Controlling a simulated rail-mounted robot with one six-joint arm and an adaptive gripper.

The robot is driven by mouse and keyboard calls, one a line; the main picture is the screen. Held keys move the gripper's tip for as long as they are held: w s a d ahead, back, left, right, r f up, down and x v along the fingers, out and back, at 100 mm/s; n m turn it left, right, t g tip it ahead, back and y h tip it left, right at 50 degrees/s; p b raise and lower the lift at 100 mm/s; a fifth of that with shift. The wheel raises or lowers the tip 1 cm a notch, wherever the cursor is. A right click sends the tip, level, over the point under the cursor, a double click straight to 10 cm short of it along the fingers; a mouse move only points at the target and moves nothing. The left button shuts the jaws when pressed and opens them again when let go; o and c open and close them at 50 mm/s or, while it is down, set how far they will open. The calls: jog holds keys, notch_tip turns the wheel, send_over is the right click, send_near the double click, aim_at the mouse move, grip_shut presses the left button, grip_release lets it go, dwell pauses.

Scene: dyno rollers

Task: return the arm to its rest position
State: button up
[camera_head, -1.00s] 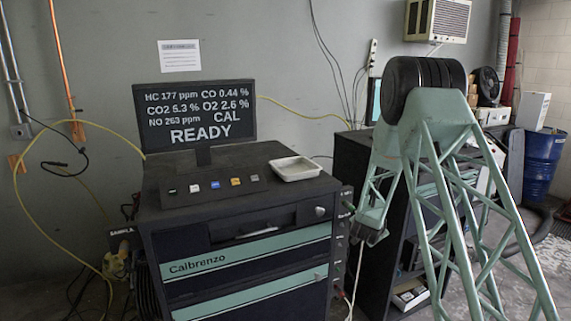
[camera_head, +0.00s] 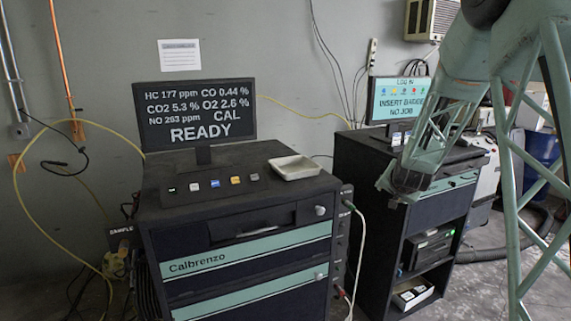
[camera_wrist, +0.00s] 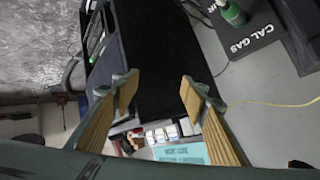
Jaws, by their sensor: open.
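My arm is a teal lattice structure at the right of the head view, with its upper joint near the top edge. My gripper (camera_head: 396,188) is at the lower end of the forearm, in front of the dark cabinet with the second monitor. In the wrist view my gripper (camera_wrist: 158,86) is open, with two wood-coloured finger pads apart and nothing between them. Whether it touches the cabinet cannot be told, but a gap seems to show.
The Calbrenzo cabinet (camera_head: 250,266) stands left of my arm, bearing a READY monitor (camera_head: 195,112) and a white tray (camera_head: 295,167). A login monitor (camera_head: 398,99) stands on the right cabinet (camera_head: 372,225). The wrist view shows a CAL GAS base (camera_wrist: 250,28) with a green bottle (camera_wrist: 233,13).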

jog(key=s+a+r+n+g+y+b, duration=0.15)
jog(key=s+a+r, duration=0.25)
jog(key=s, duration=0.6)
jog(key=s+a+r+n+g+b, duration=0.15)
jog(key=s+a+r, duration=0.25)
jog(key=s, duration=0.6)
jog(key=s+a+r+n+y, duration=0.15)
jog(key=s+a+r, duration=0.25)
jog(key=s, duration=0.7)
jog(key=s+a+f+n+g+b, duration=0.1)
jog(key=s+a+f+n+g, duration=0.1)
jog(key=s, duration=1.6)
jog(key=s+a+f+n+g+b, duration=0.1)
jog(key=s+a+f+n+b, duration=0.1)
jog(key=s, duration=1.7)
jog(key=shift+a+f+g, duration=0.15)
jog(key=shift+a+g, duration=0.25)
jog(key=shift+a, duration=0.45)
jog(key=shift+w, duration=0.1)
jog(key=shift+f+b, duration=0.6)
jog(key=shift+f, duration=0.05)
